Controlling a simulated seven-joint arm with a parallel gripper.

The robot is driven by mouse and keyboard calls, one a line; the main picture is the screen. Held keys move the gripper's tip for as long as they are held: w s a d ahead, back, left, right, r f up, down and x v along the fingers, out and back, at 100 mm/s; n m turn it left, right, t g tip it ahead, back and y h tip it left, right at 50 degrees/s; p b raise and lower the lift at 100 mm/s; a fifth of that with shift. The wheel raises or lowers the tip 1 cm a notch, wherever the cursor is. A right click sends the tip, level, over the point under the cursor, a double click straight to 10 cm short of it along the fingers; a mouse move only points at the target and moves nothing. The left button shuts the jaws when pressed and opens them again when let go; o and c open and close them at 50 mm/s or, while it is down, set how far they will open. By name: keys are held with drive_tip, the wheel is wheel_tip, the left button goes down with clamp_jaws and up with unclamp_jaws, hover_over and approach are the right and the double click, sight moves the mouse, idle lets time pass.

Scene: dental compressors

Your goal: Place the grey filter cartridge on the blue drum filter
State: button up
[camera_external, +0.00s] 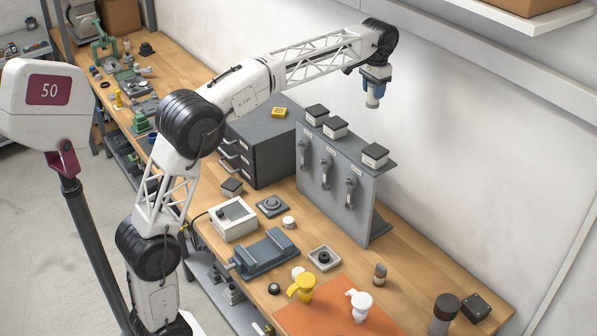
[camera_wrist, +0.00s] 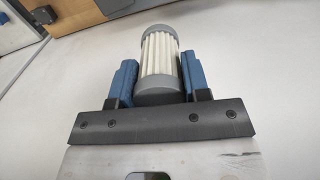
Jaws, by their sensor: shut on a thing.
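My gripper (camera_external: 376,92) is high above the right part of the bench, close to the wall. Its blue fingers are shut on the grey filter cartridge (camera_wrist: 159,57), which has white pleats and grey end caps. In the wrist view the cartridge stands lengthwise between the two fingers (camera_wrist: 158,80), its far end sticking out past them. In the external view the cartridge (camera_external: 373,103) hangs below the fingers, clear of everything. I cannot make out a blue drum filter in either view.
A grey upright panel (camera_external: 335,185) with handles and black-topped boxes stands below my gripper. A dark drawer cabinet (camera_external: 262,145) is left of it. An orange mat (camera_external: 325,320) bears a yellow piece (camera_external: 302,288) and a white piece (camera_external: 360,304). A wall shelf (camera_external: 540,22) is upper right.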

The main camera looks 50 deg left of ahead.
drive_tip(key=s+a+f, duration=0.5)
drive_tip(key=s+a, duration=0.3)
drive_tip(key=a, duration=0.5)
drive_tip(key=s+a+f+n, duration=0.1)
drive_tip(key=s+a+f, duration=0.3)
drive_tip(key=s+a, duration=0.6)
drive_tip(key=s+a+f, duration=0.5)
drive_tip(key=s+a, duration=0.1)
drive_tip(key=a, duration=0.9)
drive_tip(key=s+a+f, duration=0.6)
drive_tip(key=a+f, duration=0.1)
drive_tip(key=a, duration=0.6)
drive_tip(key=s+a+f, duration=0.6)
drive_tip(key=a+f, duration=0.1)
drive_tip(key=a, duration=0.6)
drive_tip(key=s+a+f, duration=0.7)
drive_tip(key=a+f, duration=0.1)
drive_tip(key=a, duration=0.6)
drive_tip(key=shift+f, duration=0.15)
drive_tip(key=shift+f, duration=1.95)
drive_tip(key=shift+f, duration=2)
